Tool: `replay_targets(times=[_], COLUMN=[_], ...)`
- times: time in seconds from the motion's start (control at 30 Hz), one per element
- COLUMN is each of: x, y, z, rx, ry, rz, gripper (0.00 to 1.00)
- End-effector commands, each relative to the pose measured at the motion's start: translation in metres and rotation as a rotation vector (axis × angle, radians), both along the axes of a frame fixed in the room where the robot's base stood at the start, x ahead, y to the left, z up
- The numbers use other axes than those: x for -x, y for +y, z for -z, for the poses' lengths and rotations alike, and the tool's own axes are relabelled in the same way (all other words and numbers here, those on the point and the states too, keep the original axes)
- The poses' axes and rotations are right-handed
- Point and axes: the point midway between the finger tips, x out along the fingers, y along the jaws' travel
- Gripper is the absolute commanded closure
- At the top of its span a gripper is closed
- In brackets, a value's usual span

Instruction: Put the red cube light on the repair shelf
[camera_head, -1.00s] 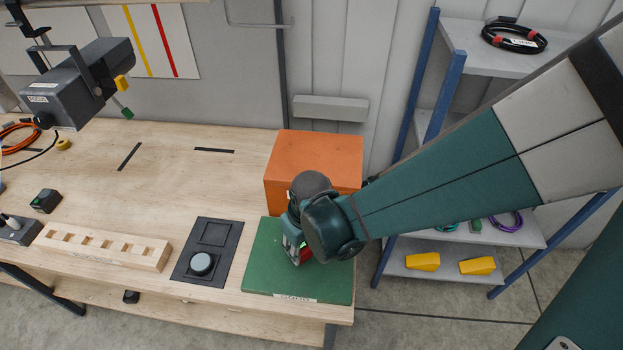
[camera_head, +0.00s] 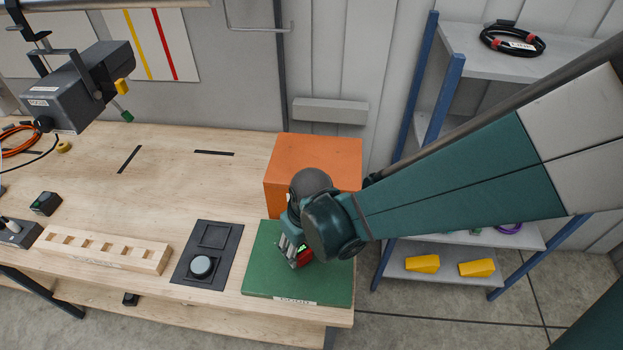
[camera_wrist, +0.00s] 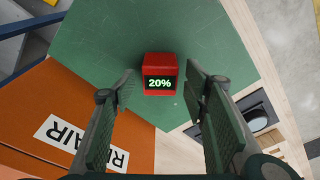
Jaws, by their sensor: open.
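The red cube light (camera_wrist: 158,68) sits on the green mat (camera_wrist: 100,30), its dark display reading "20%" in the wrist view. In the head view the red cube light (camera_head: 304,257) is partly hidden by my gripper (camera_head: 294,249). My gripper (camera_wrist: 160,84) is open, with its fingers apart on either side below the cube in the wrist picture; neither seems to touch it. The orange box (camera_wrist: 50,115) beside the mat has a white label, partly covered by a finger, that seems to read "REPAIR". The orange box (camera_head: 322,148) stands behind the mat in the head view.
A black tray (camera_head: 218,240) with a round knob-like piece lies left of the mat. A slotted wooden block (camera_head: 105,249) is further left. A grey lamp-like device (camera_head: 80,85) hangs over the back left. A blue-posted rack (camera_head: 445,265) stands right.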

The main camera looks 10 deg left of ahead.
Motion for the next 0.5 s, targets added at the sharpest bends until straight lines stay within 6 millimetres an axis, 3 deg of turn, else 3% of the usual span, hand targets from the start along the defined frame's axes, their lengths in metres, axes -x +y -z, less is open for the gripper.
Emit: replay_targets(times=[0.5], x=[0.006], y=[-0.005], z=[-0.048], rx=[0.000], ry=[0.000], rz=[0.000], gripper=[0.55])
